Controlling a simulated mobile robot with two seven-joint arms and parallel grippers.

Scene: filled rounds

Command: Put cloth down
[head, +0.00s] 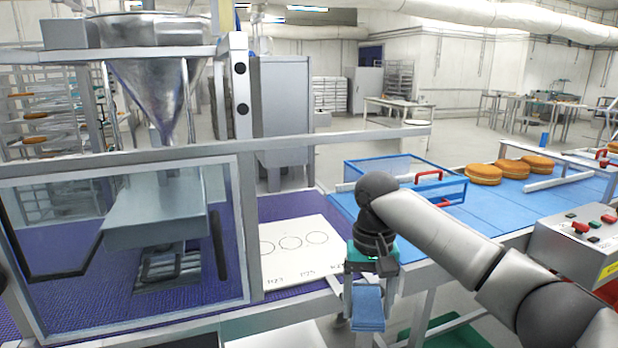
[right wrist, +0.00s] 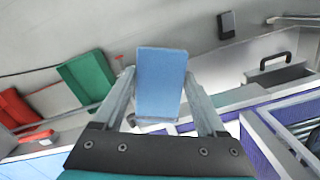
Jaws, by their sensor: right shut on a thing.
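A folded blue cloth (head: 367,308) hangs in my right gripper (head: 368,290), in front of the machine's front edge. In the right wrist view the cloth (right wrist: 161,82) sits between the two fingers of the right gripper (right wrist: 162,95), which is shut on it. The cloth is apart from any surface that I can make out. My left gripper is in neither view.
A white board (head: 300,262) with drawn circles lies on the purple mat (head: 275,208). A framed clear guard (head: 130,245) is at left, under a metal hopper (head: 158,85). A blue conveyor (head: 450,213) carries filled rounds (head: 511,168). A control box (head: 580,240) stands at right.

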